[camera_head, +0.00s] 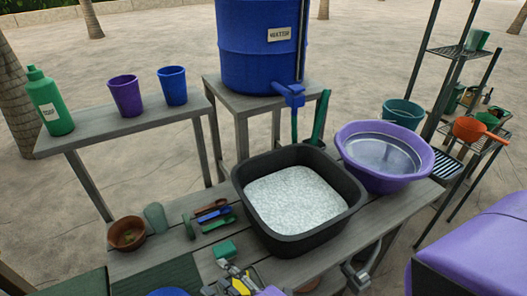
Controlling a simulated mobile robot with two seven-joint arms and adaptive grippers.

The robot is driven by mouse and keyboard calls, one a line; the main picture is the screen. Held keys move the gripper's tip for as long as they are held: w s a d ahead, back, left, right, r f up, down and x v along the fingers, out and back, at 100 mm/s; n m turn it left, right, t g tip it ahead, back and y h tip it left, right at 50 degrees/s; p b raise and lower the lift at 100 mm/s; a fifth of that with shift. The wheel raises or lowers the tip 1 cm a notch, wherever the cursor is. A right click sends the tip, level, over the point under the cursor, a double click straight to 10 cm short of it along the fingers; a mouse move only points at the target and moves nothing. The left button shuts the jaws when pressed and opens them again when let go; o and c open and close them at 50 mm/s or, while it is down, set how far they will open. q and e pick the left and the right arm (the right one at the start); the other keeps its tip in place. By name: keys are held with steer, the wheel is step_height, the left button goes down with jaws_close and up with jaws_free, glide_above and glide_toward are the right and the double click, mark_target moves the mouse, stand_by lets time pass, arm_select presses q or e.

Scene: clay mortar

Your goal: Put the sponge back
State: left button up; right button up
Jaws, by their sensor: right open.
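My right gripper (361,260) is at the table's near right edge, right of the basin's near corner. It looks open and empty, with its lower part cut off by the frame, and is well apart from the sponge.
A blue water barrel (262,60) stands behind. A metal rack (445,165) stands right.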

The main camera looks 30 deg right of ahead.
steer(key=s+d+f+m+g+h, duration=0.3)
steer(key=s+d+f+m, duration=0.3)
steer(key=s+f+m, duration=0.2)
steer(key=s+d+f+m+g+h, duration=0.3)
steer(key=s+d+f+m, duration=0.3)
steer(key=s+f+m, duration=0.2)
step_height(320, 180, down, 3)
steer(key=s+g, duration=0.1)
steer(key=s, duration=0.1)
steer(key=shift+s+d+h, duration=0.15)
steer(key=shift+s+h, duration=0.25)
steer(key=shift+r, duration=0.1)
